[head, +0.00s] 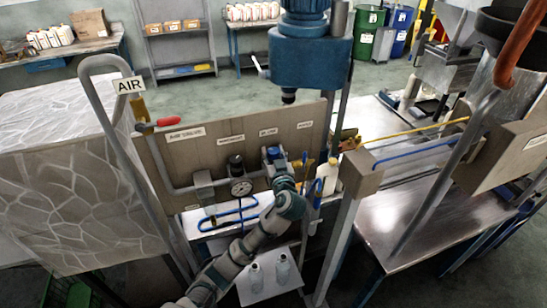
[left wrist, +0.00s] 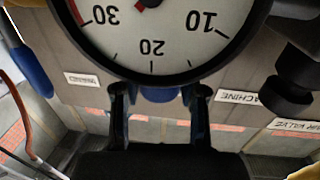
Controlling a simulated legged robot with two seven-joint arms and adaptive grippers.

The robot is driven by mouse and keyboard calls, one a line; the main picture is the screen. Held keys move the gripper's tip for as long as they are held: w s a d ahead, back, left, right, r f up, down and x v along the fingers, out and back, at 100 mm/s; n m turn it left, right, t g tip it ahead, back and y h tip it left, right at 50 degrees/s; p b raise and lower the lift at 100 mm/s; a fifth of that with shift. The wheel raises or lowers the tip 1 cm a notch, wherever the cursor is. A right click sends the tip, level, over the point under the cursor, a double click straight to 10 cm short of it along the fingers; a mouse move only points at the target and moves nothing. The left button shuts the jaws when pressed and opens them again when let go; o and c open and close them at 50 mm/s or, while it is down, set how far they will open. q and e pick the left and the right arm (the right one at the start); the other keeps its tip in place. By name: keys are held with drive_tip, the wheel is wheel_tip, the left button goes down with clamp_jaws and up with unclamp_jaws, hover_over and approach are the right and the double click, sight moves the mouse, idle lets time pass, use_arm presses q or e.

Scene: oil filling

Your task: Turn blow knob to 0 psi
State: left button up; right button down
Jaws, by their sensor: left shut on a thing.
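My left arm reaches up from the bottom of the head view to the brown panel (head: 210,150). My left gripper (head: 278,164) is at the panel, under the blow label (head: 268,132). In the left wrist view its two dark fingers (left wrist: 160,98) are on either side of a blue knob (left wrist: 157,95), and the gripper is shut on it. A round gauge (left wrist: 155,40) fills the top of that view upside down, with 30, 20 and 10 showing. The needle's reading cannot be made out. My right gripper is in neither view.
Left of my gripper are a black knob (head: 235,160) and another gauge (head: 240,187). A red-handled valve (head: 168,121) is farther left. A blue hose (head: 230,215) lies below the panel. White bottles (head: 282,268) stand on a low shelf. A blue machine head (head: 310,60) hangs above.

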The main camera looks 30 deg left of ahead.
use_arm(q)
drive_tip(key=n+g+y+b, duration=0.2)
drive_tip(key=g, duration=0.1)
drive_tip(key=n+g+y+b, duration=0.2)
drive_tip(key=n+g+b, duration=0.1)
drive_tip(key=g, duration=0.1)
drive_tip(key=shift+w+d+f+y, duration=0.1)
drive_tip(key=shift+d+f+y, duration=0.1)
drive_tip(key=shift+y, duration=0.2)
drive_tip(key=n+g+b, duration=0.1)
drive_tip(key=n+g, duration=0.1)
drive_tip(key=g, duration=0.1)
drive_tip(key=shift+a+r+y+b, duration=0.1)
drive_tip(key=shift+y+b, duration=0.2)
drive_tip(key=shift+y, duration=0.1)
drive_tip(key=shift+r+n+g+b, duration=0.15)
drive_tip(key=shift+n+g+b, duration=0.3)
drive_tip(key=shift+n+g, duration=0.4)
drive_tip(key=shift+g, duration=0.25)
drive_tip(key=shift+r, duration=0.1)
drive_tip(key=o, duration=1.2)
drive_tip(key=shift+w, duration=0.1)
drive_tip(key=shift+c, duration=0.2)
drive_tip(key=d, duration=1.2)
drive_tip(key=shift+s+d, duration=0.2)
drive_tip(key=shift+s, duration=0.15)
